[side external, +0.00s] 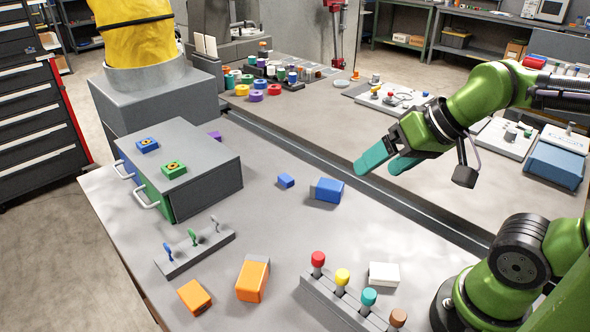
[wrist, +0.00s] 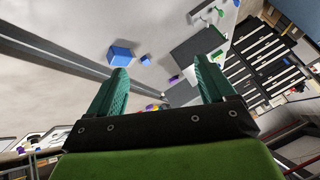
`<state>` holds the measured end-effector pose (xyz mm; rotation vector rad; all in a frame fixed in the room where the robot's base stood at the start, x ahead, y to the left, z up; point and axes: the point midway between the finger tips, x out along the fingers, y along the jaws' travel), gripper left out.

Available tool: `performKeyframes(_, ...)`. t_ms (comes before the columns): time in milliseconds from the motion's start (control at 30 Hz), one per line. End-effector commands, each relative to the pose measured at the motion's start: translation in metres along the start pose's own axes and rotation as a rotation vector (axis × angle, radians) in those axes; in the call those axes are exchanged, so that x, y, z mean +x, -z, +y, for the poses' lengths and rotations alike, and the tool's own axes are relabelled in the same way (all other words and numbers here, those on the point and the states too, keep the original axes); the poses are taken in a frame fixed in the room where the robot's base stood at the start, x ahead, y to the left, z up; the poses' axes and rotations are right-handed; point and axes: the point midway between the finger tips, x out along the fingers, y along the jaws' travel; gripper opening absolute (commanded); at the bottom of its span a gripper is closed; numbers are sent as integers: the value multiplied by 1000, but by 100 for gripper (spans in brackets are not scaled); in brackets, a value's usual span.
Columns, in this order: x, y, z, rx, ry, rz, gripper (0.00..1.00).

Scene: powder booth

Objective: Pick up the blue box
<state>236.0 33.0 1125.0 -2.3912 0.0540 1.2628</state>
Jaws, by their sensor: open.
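A larger blue box (side external: 329,190) with a grey end lies on the grey work table, near the middle in the side view. A smaller blue block (side external: 286,181) lies just to its left. In the wrist view the larger blue box (wrist: 122,55) is beyond the left fingertip, with the small block (wrist: 145,60) beside it. My gripper (side external: 379,170) is open and empty, with teal fingers, above and to the right of both. Nothing is between the fingers at their tips. The box's far side is hidden.
A grey drawer cabinet (side external: 205,163) stands left, with hooks (side external: 195,250) before it. Orange boxes (side external: 251,281) (side external: 194,297), a white box (side external: 384,274) and a rack of coloured knobs (side external: 343,290) are in front. A dark rail (side external: 300,152) runs behind the blue boxes.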

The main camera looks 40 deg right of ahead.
Motion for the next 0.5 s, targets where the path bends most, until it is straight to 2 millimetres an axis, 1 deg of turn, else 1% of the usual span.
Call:
performKeyframes(67, 1, 0, 1, 3, -3, -3, 83)
performKeyframes(167, 10, -1, 6, 18, -24, -40, 83)
performKeyframes(233, 19, 6, 8, 31, -46, -71, 83)
performKeyframes(367, 40, 34, 13, 26, -105, -149, 83)
performKeyframes(500, 67, 72, 22, -60, -163, -250, 83)
